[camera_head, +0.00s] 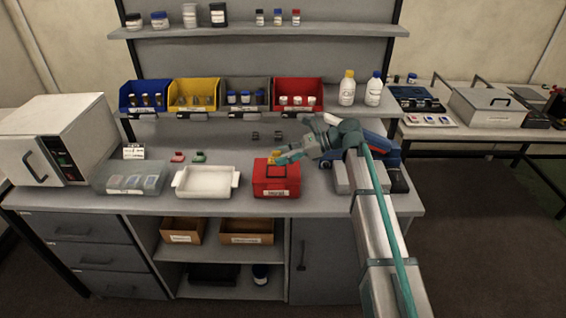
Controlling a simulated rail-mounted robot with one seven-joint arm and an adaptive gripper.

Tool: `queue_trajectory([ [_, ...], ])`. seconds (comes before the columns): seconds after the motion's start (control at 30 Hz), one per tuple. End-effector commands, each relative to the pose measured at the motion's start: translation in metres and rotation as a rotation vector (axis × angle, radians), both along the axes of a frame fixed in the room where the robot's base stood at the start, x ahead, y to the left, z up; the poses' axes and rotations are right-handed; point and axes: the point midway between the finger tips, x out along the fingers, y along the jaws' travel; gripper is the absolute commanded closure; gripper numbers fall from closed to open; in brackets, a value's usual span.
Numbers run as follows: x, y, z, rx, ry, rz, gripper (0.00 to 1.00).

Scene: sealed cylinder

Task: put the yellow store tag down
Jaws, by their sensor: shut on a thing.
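The yellow store tag (274,154) shows as a small yellow patch at the fingertips of my gripper (281,158). My gripper is shut on it, and the fingers hide part of it. The gripper is over the back part of a red box (276,186) with a pale label on its front. I cannot tell whether the tag touches the box. A red tag-like piece (178,156) and a green one (199,156) lie on the bench to the left.
A white tray (206,194) stands left of the red box, and a clear container (104,184) farther left. A blue and red device (388,152) is right of my gripper. Coloured bins, such as the red bin (297,88), line the shelf behind. Bare bench (232,150) lies behind the tray.

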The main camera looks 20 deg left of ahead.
Motion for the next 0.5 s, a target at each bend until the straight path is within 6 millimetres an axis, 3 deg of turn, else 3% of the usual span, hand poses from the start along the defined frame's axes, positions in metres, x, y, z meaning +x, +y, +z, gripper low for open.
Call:
queue_trajectory([
  [0.1, 0.014, 0.006, -0.015, 0.000, 0.001, 0.000, 0.72],
  [0.5, 0.028, 0.012, -0.039, 0.000, 0.001, 0.000, 0.72],
])
